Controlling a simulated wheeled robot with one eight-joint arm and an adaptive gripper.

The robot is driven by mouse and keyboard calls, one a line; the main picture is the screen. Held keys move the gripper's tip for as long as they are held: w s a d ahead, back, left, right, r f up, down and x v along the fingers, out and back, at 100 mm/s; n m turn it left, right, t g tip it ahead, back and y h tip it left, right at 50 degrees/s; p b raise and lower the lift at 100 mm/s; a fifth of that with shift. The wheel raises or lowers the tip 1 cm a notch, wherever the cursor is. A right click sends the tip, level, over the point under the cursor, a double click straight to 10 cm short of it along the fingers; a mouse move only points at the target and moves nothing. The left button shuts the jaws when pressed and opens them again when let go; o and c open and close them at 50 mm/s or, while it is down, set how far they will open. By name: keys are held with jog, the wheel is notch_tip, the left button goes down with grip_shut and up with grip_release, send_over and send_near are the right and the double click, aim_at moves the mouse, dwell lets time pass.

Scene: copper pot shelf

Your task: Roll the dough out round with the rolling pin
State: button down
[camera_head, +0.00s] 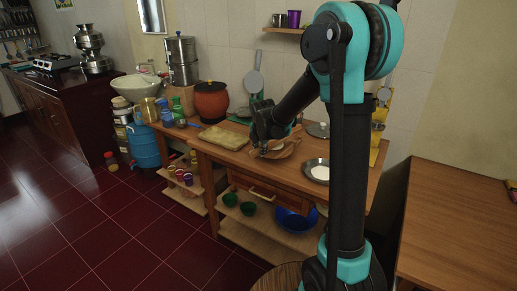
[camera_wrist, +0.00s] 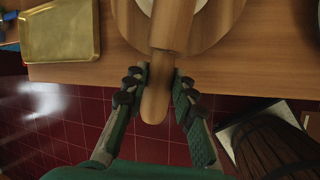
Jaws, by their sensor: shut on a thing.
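The wooden rolling pin (camera_wrist: 173,25) points away from my gripper, its barrel over the round wooden board (camera_wrist: 228,14). My gripper (camera_wrist: 160,88) is shut around the pin's near handle, just off the counter's front edge. The pale dough (camera_wrist: 145,5) shows only partly at the top of the wrist view, partly covered by the pin. In the head view my gripper (camera_head: 260,145) is low at the board (camera_head: 286,151). The pin and dough are small and partly hidden there, so the dough's outline cannot be told.
A brass tray (camera_head: 224,137) lies left of the board; it also shows in the wrist view (camera_wrist: 60,33). A metal plate with white contents (camera_head: 317,171) is to the right. A red-orange pot (camera_head: 211,101) stands at the back left. The wooden counter (camera_wrist: 90,72) ends just below the board.

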jog(key=shift+w+a, duration=0.7)
jog(key=shift+w, duration=0.1)
jog(key=shift+w+a+f, duration=0.15)
jog(key=shift+w+a, duration=0.6)
jog(key=shift+w, duration=0.05)
notch_tip(320, 180, up, 6)
dwell(0.9)
